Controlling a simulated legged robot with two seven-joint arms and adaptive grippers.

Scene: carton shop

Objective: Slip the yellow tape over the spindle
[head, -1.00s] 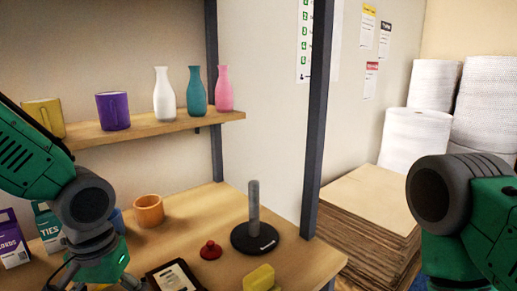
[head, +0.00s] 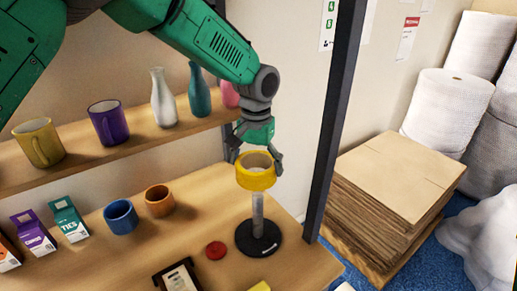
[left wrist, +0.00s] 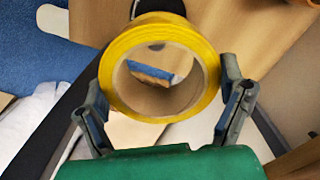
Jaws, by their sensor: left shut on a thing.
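The yellow tape (head: 256,180) is a thick ring, held roughly level above the table in the head view. My left gripper (head: 256,164) is shut on it, with one finger on each side of its outer wall. In the left wrist view the tape (left wrist: 112,75) sits between the two fingers (left wrist: 165,95), its hole open towards the camera. The grey spindle (head: 258,212) stands upright on a round black base (head: 246,240) directly below the tape in the head view. The spindle's top is hidden, so I cannot tell whether it is inside the ring or behind it. My right gripper is out of view.
A dark shelf post (head: 334,130) rises right of the spindle. A shelf with mugs and vases (head: 163,98) is behind. A red object (head: 216,250), an orange mug (head: 159,201), a blue mug (head: 121,217) and cartons stand on the table. Stacked cardboard (head: 392,190) is at right.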

